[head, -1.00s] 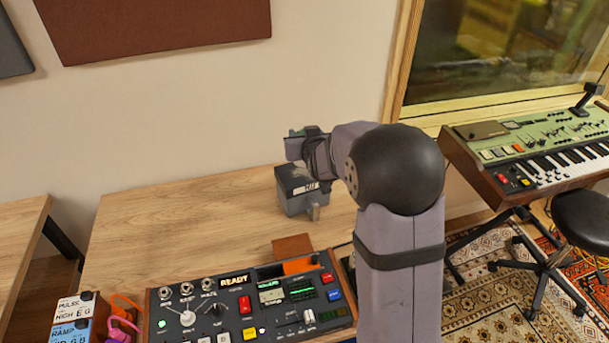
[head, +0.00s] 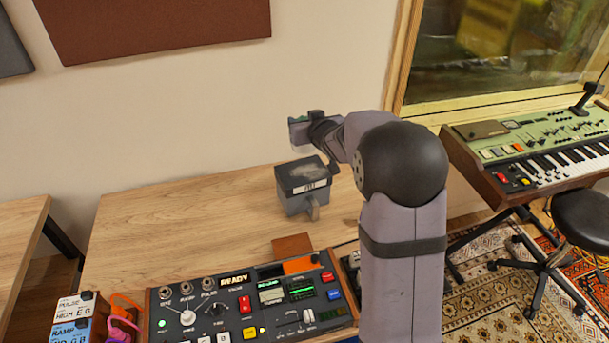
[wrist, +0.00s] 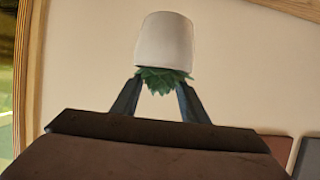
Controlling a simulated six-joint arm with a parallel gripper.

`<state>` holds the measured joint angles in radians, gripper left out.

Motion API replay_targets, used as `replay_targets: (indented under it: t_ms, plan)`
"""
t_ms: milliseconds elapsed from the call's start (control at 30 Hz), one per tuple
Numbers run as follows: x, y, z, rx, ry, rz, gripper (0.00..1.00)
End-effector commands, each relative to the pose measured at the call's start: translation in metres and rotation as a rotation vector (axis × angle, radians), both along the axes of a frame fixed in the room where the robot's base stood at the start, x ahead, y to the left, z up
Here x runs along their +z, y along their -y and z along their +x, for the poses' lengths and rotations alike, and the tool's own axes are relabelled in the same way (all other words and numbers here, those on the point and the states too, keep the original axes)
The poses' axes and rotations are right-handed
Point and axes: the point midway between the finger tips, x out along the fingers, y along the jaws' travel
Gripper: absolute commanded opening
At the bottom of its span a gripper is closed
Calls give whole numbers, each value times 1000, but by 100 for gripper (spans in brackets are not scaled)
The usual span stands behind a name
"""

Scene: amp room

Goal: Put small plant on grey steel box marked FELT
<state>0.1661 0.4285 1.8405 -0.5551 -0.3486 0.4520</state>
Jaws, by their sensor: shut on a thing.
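A small plant with a white pot (wrist: 164,42) and green leaves (wrist: 162,79) shows in the wrist view. My gripper (wrist: 160,86) is shut on it around the leaves; the picture is upside down there, so the pot hangs below the leaves. In the head view my gripper (head: 300,130) is up against the wall background, above the box. The pot is hard to make out against the pale wall there. A grey box (head: 290,198) with a darker top and a small white label stands on the wooden desk. The label's lettering is too small to read.
A wooden block (head: 291,246) and a control console (head: 240,310) lie in front of the box. Labelled boxes (head: 72,318) stand at the lower left. The desk (head: 180,220) left of the box is clear. A keyboard (head: 560,160) stands at the right.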

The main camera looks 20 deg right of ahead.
Motion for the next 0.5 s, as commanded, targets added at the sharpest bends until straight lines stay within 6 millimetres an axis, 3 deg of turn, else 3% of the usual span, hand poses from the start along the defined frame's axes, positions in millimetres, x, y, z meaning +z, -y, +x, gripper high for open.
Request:
replay_targets:
  t_ms: [367,500]
  plan:
    - [-3,1,-1,-27,4,1,0]
    - [-13,1,-1,-27,0,1,0]
